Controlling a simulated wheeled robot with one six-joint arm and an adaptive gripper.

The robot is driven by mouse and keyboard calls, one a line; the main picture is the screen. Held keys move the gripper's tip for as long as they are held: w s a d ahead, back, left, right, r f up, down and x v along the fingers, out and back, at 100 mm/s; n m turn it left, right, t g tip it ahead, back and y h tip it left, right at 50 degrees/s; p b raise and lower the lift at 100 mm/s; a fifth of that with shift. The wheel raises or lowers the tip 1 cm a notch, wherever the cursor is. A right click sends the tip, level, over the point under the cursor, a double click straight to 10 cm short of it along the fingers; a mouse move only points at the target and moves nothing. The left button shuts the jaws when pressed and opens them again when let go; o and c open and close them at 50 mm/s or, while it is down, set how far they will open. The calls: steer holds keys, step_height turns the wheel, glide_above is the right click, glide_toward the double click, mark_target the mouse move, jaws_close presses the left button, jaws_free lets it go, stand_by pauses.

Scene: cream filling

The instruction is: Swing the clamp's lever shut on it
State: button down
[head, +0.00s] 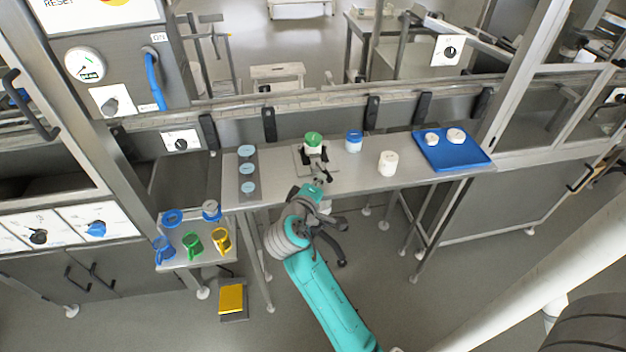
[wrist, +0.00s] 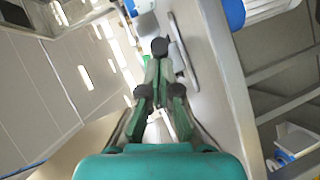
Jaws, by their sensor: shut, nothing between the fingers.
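A white jar with a green lid (head: 313,139) stands in the clamp (head: 304,158) on the steel bench. The clamp's dark jaws sit low on either side of the jar, on a pale base plate. Its dark lever (head: 326,173) sticks out at the front, towards my arm. My gripper (head: 319,182) is just in front of the clamp, close to the lever; whether it touches the lever I cannot tell. In the wrist view, my gripper (wrist: 161,85) has its fingers together with nothing held. The lever is not clearly distinguishable there.
A blue-lidded jar (head: 354,141) and a white jar (head: 388,163) stand right of the clamp. A blue tray (head: 470,157) holds white pieces farther right. A strip with pale blue discs (head: 247,169) lies left. Colored jugs (head: 192,243) stand on a lower shelf.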

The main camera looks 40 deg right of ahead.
mark_target(331, 181)
steer(key=shift+s+d+n+t+y, duration=0.6)
steer(key=shift+d+n+t, duration=0.1)
steer(key=shift+n+t, duration=0.25)
steer(key=shift+s+d, duration=0.25)
steer(key=shift+d, duration=0.35)
steer(key=shift+d, duration=0.1)
